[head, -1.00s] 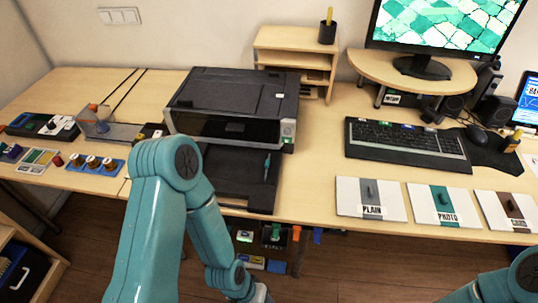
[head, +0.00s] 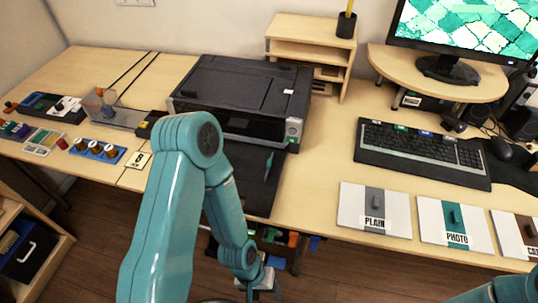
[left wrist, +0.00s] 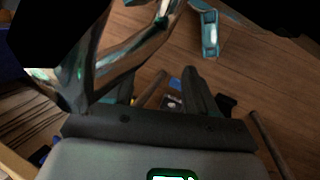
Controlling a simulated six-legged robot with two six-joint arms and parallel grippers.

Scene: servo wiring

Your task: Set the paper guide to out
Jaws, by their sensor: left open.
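The black printer (head: 240,92) stands at the middle of the desk with its dark paper tray (head: 248,185) pulled out at the front. A small teal slider (head: 269,163), which looks like the paper guide, stands at the tray's right side. My left gripper (head: 268,287) is low, below the desk's front edge and well apart from the tray. Its dark fingers also show in the left wrist view (left wrist: 160,93), open, with floor beyond them and nothing clear between them. My right gripper is not in view; only a bit of my right arm shows.
Plain, photo and card panels (head: 375,210) lie along the front right. A keyboard (head: 420,152) is behind them. A blue tray of spools (head: 97,150) and a size card (head: 138,160) lie left. Boxes (head: 270,236) hang or stand under the desk edge.

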